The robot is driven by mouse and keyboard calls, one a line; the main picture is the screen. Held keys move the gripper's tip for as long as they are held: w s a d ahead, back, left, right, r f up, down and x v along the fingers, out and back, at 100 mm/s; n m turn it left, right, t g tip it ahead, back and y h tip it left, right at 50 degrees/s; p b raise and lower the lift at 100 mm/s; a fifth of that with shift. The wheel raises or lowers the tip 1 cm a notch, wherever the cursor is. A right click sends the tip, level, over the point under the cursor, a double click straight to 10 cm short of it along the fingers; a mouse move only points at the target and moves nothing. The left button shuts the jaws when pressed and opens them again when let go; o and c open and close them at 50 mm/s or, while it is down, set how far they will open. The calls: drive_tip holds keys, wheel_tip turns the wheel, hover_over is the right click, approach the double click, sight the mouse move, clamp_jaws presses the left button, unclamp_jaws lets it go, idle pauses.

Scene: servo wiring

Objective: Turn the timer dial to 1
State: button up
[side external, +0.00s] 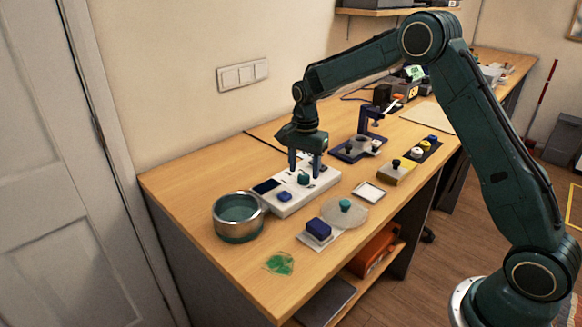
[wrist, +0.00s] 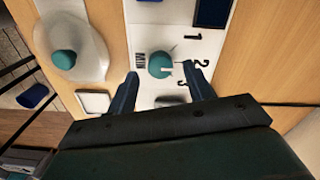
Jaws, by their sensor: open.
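The timer is a white box (side external: 280,206) on the wooden bench, with a dark display (side external: 267,186) and a blue block or button (side external: 285,196). Its teal dial (side external: 303,178) is in the wrist view a round knob (wrist: 160,65) with a light pointer mark at its right side. Printed digits stand around the dial: a 1 (wrist: 193,37) at the upper right, a 2 below it, and another further down. My gripper (side external: 306,172) is over the box; in the wrist view its two fingers (wrist: 165,82) are open, one on each side below the dial. Contact with the dial cannot be told.
A metal-rimmed round bowl (side external: 238,216) stands left of the box. A clear disc with a teal knob (side external: 345,205), a blue block (side external: 319,228) and a small white tray (side external: 369,192) lie in front. A blue clamp stand (side external: 362,146) stands behind.

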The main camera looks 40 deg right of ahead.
drive_tip(key=shift+f, duration=1.1)
drive_tip(key=c, duration=1)
drive_tip(key=shift+n, duration=0.3)
drive_tip(key=n, duration=0.9)
